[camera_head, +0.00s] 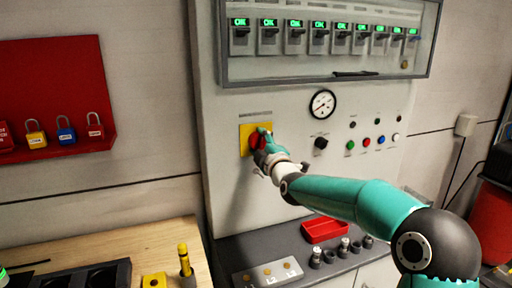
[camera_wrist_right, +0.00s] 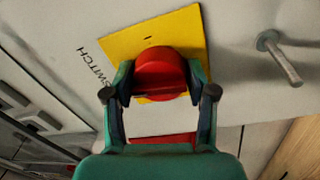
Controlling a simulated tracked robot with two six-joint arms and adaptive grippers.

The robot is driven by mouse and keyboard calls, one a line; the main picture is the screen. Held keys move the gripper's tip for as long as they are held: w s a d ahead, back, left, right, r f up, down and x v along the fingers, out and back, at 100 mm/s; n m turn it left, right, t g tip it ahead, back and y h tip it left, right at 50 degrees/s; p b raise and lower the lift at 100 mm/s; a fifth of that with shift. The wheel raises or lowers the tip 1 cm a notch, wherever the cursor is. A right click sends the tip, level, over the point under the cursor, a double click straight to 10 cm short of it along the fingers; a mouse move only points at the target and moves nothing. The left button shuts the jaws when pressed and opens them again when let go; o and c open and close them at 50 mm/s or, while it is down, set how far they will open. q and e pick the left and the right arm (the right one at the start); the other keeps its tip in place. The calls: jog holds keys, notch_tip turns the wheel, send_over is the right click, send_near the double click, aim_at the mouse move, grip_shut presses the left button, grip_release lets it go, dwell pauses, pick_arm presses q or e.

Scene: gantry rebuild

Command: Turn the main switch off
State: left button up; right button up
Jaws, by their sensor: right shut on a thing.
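The main switch is a red knob (camera_head: 254,139) on a yellow square plate (camera_head: 245,146) on the grey cabinet front. In the right wrist view the red knob (camera_wrist_right: 160,75) sits between the fingers, with the yellow plate (camera_wrist_right: 195,35) behind it and the word "SWITCH" printed beside it. My right gripper (camera_head: 262,140) is shut on the knob, with a finger on each side; it also shows in the right wrist view (camera_wrist_right: 160,92). In the head view the gripper hides part of the knob and plate. My left gripper does not show.
A breaker window (camera_head: 330,78) spans the cabinet top. A gauge (camera_head: 321,104), a black selector (camera_head: 320,143) and several buttons lie right of the switch. Below are a red tray (camera_head: 325,230) and a wooden bench (camera_head: 130,245). A red padlock board (camera_head: 55,85) hangs left.

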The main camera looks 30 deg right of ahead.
jog(key=shift+w+a+f+n, duration=0.1)
jog(key=shift+a+n, duration=0.05)
jog(key=shift+n, duration=0.55)
jog(key=shift+f, duration=0.1)
jog(key=o, duration=1.1)
jog(key=shift+w+a, duration=0.1)
jog(key=shift+o, duration=0.2)
jog(key=shift+s, duration=0.25)
jog(key=r+v, duration=0.1)
jog(key=v, duration=1)
jog(key=shift+s+f, duration=0.35)
jog(key=shift+f, duration=0.15)
